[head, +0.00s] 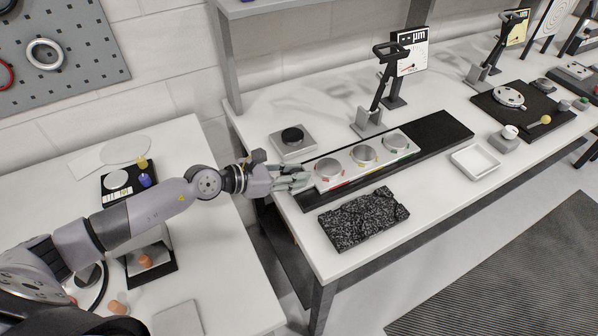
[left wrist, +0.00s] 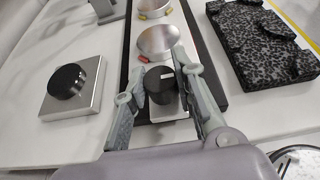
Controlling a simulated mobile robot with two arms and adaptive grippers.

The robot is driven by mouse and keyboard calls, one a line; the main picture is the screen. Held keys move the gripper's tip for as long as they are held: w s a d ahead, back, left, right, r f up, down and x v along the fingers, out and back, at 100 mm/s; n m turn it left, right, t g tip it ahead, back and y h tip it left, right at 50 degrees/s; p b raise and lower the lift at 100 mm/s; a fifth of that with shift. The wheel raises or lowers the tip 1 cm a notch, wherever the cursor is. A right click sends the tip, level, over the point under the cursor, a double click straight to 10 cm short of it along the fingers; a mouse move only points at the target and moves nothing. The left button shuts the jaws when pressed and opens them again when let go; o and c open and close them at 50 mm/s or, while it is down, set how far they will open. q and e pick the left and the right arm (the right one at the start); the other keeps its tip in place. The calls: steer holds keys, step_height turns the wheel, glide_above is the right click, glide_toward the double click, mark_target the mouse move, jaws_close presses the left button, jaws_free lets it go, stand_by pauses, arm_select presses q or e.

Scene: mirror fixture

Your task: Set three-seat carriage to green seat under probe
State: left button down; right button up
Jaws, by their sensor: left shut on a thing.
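The three-seat carriage (head: 346,177) is a pale bar with three round metal seats in a row on a black track (head: 440,134). The red-marked seat (head: 329,168) is nearest my left gripper, the yellow-marked seat (head: 364,153) is in the middle, and the green-marked seat (head: 396,140) is farthest right. The probe stand (head: 368,123) with its dial gauge (head: 411,55) stands behind the row, near the middle and green seats; the probe tip is not clear. My left gripper (head: 303,180) is shut on the black knob (left wrist: 161,86) at the carriage's left end. My right gripper is out of view.
A steel block with a black puck (head: 292,136) stands behind the left gripper. A speckled dark block (head: 362,218) lies in front of the track. A white tray (head: 475,161) is at the right. The track right of the carriage is bare.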

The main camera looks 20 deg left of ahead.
arm_select(q)
steer(key=c, duration=1.5)
jaws_free()
steer(key=shift+a+f, duration=0.1)
steer(key=shift+f, duration=0.05)
steer(key=shift+o, duration=1)
steer(key=v, duration=1.2)
